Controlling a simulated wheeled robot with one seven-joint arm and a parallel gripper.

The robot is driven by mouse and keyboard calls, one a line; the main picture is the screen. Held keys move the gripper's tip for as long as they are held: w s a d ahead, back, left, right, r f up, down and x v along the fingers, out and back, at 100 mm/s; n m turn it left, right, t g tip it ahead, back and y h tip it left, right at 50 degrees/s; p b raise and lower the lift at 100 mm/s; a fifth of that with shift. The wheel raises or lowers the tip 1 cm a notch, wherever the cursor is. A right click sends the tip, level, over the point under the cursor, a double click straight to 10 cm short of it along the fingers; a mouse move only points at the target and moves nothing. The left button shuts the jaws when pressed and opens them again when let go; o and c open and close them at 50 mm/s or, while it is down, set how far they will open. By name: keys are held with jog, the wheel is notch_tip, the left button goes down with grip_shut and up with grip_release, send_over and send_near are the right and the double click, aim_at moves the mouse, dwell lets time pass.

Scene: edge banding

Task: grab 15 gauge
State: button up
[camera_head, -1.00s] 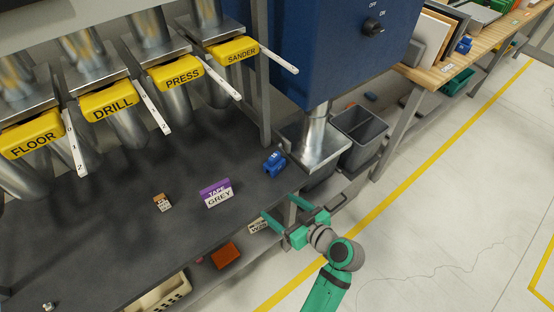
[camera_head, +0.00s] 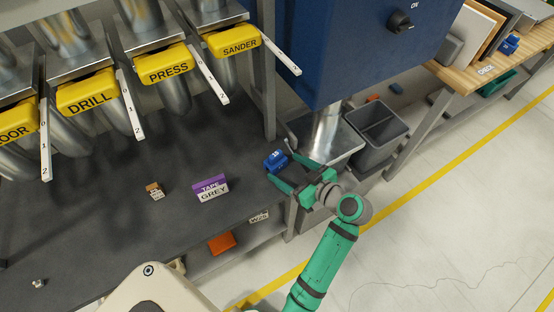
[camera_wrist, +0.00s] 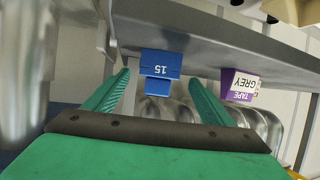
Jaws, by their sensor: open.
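The 15 gauge is a small blue block (camera_head: 275,160) at the right end of the dark grey bench top. In the wrist view the blue block (camera_wrist: 161,64) shows the number 15 and sits ahead of the fingers, roughly centred between them. My gripper (camera_head: 284,172) is open, with its green fingers at the bench's right edge, one on each side of the block. In the wrist view my gripper's fingers (camera_wrist: 158,92) are spread wide with nothing held. I cannot tell whether either finger touches the block.
A purple and white box marked TAPE GREY (camera_head: 211,188) and a small brown box (camera_head: 155,191) stand left on the bench (camera_head: 110,225). A grey bin (camera_head: 378,138) and metal duct (camera_head: 328,135) stand close behind my gripper. Yellow-handled gates hang above the bench.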

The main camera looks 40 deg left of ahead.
aim_at(281, 164)
jog(key=shift+x, duration=3.15)
jog(key=shift+w+r, duration=0.1)
jog(key=c, duration=1.2)
